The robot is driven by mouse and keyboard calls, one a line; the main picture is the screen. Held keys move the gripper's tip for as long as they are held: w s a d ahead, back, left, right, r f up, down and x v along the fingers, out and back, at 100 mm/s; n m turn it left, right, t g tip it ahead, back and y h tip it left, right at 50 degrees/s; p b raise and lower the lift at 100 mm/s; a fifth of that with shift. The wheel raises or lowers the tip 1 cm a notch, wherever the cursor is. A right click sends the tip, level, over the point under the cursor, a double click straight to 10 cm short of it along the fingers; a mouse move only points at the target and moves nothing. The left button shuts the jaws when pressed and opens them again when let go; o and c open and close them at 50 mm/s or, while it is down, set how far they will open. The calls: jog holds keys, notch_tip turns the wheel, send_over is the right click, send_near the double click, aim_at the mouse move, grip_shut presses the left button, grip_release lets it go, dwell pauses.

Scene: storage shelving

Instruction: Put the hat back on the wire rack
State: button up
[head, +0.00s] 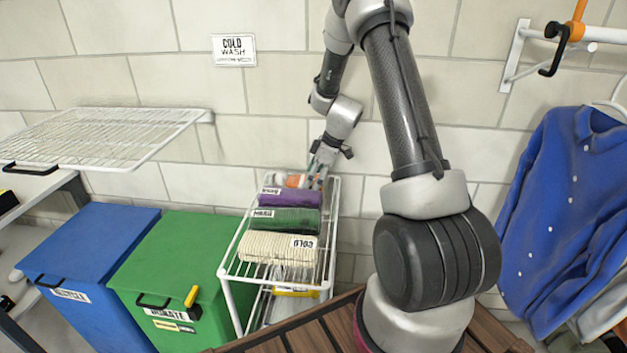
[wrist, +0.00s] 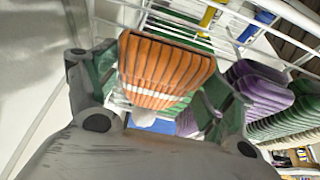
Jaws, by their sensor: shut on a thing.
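The hat is orange and ribbed, with a pale stripe and a white pom-pom; the wrist view shows the hat (wrist: 160,72) between the two fingers of my gripper (wrist: 152,92). In the head view the hat (head: 294,181) shows at the far end of the white wire rack (head: 226,271), beyond the purple knit item. My gripper (head: 320,172) reaches down there, shut on the hat and partly covering it. The rack's wires (wrist: 105,18) show behind the hat in the wrist view. I cannot tell whether the hat touches the rack.
Purple (head: 290,198), green (head: 286,221) and cream (head: 278,247) knit items lie along the rack. A green bin (head: 180,255) and a blue bin (head: 90,240) stand to its left. A wire wall shelf (head: 105,140) is at left; blue clothing (head: 565,200) hangs at right.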

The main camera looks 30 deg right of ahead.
jog(key=shift+f, duration=0.3)
jog(key=o, duration=1)
jog(key=shift+c, duration=0.2)
jog(key=v, duration=1.2)
jog(key=s+a+r+m+h, duration=0.1)
jog(key=s+a+r+m, duration=0.3)
jog(key=s+r, duration=0.65)
jog(key=s+a+r+m+t+h, duration=0.1)
jog(key=s+r+m, duration=0.2)
jog(key=s, duration=0.7)
jog(key=s+a+r+m+h, duration=0.1)
jog(key=s+r+m, duration=0.3)
jog(key=s, duration=0.6)
jog(key=shift+s+t+h, duration=0.3)
jog(key=shift+t, duration=0.1)
jog(key=shift+a+r, duration=0.1)
jog(key=shift+a, duration=0.05)
